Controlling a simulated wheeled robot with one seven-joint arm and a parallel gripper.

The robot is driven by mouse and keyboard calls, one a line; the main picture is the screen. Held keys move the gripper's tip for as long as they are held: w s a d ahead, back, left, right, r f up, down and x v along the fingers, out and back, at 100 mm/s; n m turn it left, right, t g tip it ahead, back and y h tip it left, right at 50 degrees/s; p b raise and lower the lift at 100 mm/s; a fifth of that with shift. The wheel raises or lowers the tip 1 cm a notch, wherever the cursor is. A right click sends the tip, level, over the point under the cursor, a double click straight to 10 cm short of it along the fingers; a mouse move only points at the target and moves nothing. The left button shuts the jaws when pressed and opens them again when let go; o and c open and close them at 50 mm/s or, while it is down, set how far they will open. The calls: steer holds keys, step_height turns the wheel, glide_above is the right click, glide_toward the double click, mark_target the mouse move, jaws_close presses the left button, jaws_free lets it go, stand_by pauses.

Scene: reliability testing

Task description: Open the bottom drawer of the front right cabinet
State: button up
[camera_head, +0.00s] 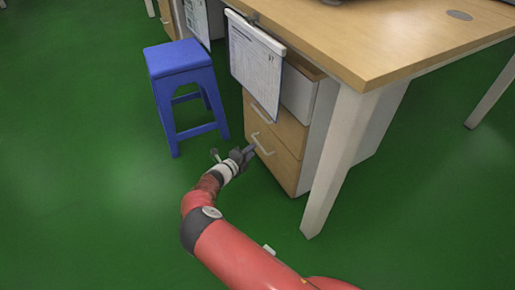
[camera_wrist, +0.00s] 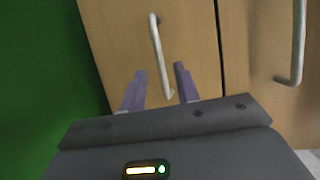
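The front right cabinet (camera_head: 318,135) stands under the desk with light wood drawer fronts. Its bottom drawer (camera_head: 283,164) looks shut flush and has a pale bar handle (camera_head: 264,149). In the wrist view the bottom drawer (camera_wrist: 118,45) is the panel beside the green floor, and its handle (camera_wrist: 156,42) runs nearly upright in the picture. My gripper (camera_head: 247,151) is at this handle. In the wrist view my gripper (camera_wrist: 160,70) is open, with one purple-grey finger on each side of the handle's near end. I cannot tell whether either finger touches it.
The drawer above (camera_head: 285,128) has its own handle (camera_wrist: 298,42). A clipboard with paper (camera_head: 255,62) hangs over the cabinet's upper front. A blue stool (camera_head: 178,60) stands to the left. A desk leg (camera_head: 335,155) stands close on the right. Green floor (camera_head: 90,200) is free at left.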

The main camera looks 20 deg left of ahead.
steer(key=x, duration=0.4)
steer(key=shift+s, duration=0.1)
jaws_close()
